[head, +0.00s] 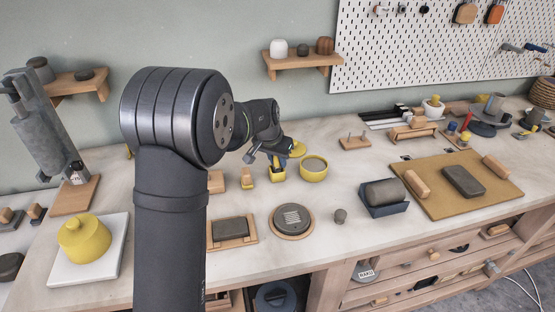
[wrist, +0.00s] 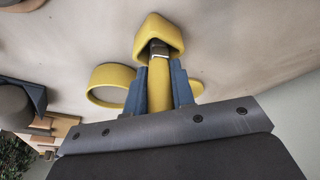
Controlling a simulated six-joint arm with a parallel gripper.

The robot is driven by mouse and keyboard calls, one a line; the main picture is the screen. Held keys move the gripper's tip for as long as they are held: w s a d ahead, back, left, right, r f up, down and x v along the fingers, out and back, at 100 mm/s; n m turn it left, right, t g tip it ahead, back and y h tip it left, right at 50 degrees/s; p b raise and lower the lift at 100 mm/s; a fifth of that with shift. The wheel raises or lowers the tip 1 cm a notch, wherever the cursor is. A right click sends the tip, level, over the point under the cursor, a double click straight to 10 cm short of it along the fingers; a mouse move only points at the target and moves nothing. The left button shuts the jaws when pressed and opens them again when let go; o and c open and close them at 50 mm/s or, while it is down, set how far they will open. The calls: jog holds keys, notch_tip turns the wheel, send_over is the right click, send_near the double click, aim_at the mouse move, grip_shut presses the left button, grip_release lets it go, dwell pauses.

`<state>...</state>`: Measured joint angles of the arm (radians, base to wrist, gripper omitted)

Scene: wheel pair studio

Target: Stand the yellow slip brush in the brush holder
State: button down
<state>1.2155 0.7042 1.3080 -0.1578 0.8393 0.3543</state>
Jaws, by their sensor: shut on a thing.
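My gripper (wrist: 159,90) is shut on the yellow slip brush (wrist: 159,84), gripping its handle between two blue-grey fingers. Its metal ferrule points away from my gripper, at the mouth of a yellow angular holder (wrist: 151,28). The ferrule overlaps the opening; its tip is hidden, and I cannot tell how deep it sits. In the head view my gripper (head: 272,156) is over the yellow holder (head: 278,175) at the middle of the bench, and the brush is mostly hidden there.
A round yellow bowl (head: 313,175) stands close to the right of the holder; it also shows in the wrist view (wrist: 92,95). A round grey-topped disc (head: 292,220) lies in front.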

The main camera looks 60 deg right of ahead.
jog(key=shift+f, duration=0.1)
jog(key=c, duration=1.2)
grip_release()
jog(key=shift+c, duration=0.2)
jog(key=v, duration=1.2)
